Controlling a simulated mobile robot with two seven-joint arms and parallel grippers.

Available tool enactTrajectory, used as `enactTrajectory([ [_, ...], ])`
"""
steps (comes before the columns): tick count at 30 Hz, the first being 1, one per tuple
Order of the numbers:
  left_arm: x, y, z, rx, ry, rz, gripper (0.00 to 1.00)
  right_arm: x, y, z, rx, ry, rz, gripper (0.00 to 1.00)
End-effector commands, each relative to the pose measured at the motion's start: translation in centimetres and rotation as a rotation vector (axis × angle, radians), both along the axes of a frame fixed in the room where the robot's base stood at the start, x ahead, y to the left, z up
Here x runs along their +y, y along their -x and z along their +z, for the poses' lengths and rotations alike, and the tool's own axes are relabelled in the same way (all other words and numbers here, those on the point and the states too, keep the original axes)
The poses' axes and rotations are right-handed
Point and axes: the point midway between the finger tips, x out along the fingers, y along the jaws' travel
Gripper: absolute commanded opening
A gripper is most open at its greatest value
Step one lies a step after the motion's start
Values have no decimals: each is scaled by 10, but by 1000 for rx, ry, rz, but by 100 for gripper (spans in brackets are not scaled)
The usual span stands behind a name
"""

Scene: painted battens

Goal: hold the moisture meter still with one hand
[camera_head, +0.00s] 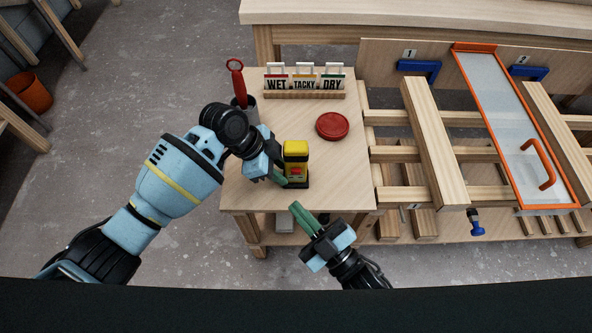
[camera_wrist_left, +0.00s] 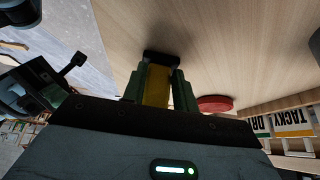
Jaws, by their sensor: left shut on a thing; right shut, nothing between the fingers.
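The moisture meter (camera_head: 297,152) is a yellow block with a dark base and a red patch on its front. It stands upright on the small wooden table (camera_head: 300,200), near the front edge. My left gripper (camera_head: 284,179) is shut on its lower part from the left. In the left wrist view the yellow body of the meter (camera_wrist_left: 157,86) shows between the green fingers (camera_wrist_left: 158,92). My right gripper (camera_head: 298,208) is shut and empty, just in front of the table's front edge and apart from the meter.
A red round lid (camera_head: 332,126) lies right of the meter. A rack of WET, TACKY and DRY cards (camera_head: 304,82) stands at the back. A dark cup with a red-handled tool (camera_head: 238,84) is at the back left. Wooden battens (camera_head: 434,145) and an orange-framed panel (camera_head: 515,125) lie to the right.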

Motion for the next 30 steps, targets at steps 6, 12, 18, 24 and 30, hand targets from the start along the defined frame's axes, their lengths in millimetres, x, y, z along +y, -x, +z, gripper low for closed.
enactTrajectory([
  [6,0,0,0,1,-1,0,9,0,0,0,0,0,0,0],
  [12,0,0,0,1,-1,0,47,0,0,0,0,0,0,0],
  [18,0,0,0,1,0,0,54,0,0,0,0,0,0,0],
  [24,2,0,3,-1,0,0,54,0,0,0,0,0,0,0],
  [30,15,-1,26,-4,0,0,54,0,0,0,0,0,0,0],
])
